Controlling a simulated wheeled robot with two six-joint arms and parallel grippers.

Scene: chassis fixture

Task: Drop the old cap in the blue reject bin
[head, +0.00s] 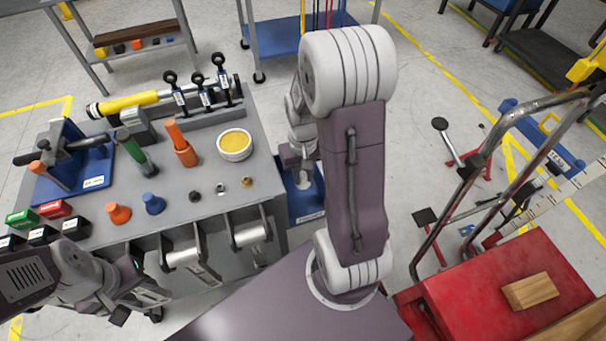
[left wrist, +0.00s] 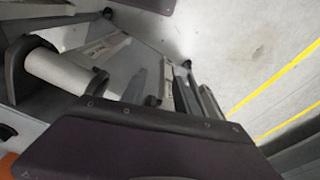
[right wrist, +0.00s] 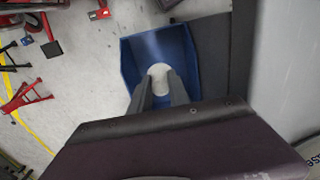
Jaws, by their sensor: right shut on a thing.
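The blue reject bin (head: 304,205) stands at the right end of the grey bench, and its open inside shows in the right wrist view (right wrist: 155,45). My right gripper (right wrist: 160,88) is over the bin, pointing down. It is shut on a pale round cap (right wrist: 159,70), which lies between the fingertips against the bin's blue interior. In the head view the cap (head: 304,181) is partly covered by my right gripper. I cannot tell whether it touches the bin. My left gripper (head: 142,292) is open and empty at the front left of the bench.
The bench (head: 215,182) holds a yellow cylinder (head: 130,103), a bowl with yellow contents (head: 235,145), orange and blue caps and small fittings. A red cart (head: 480,290) stands at the right. My right arm hides part of the floor behind the bin.

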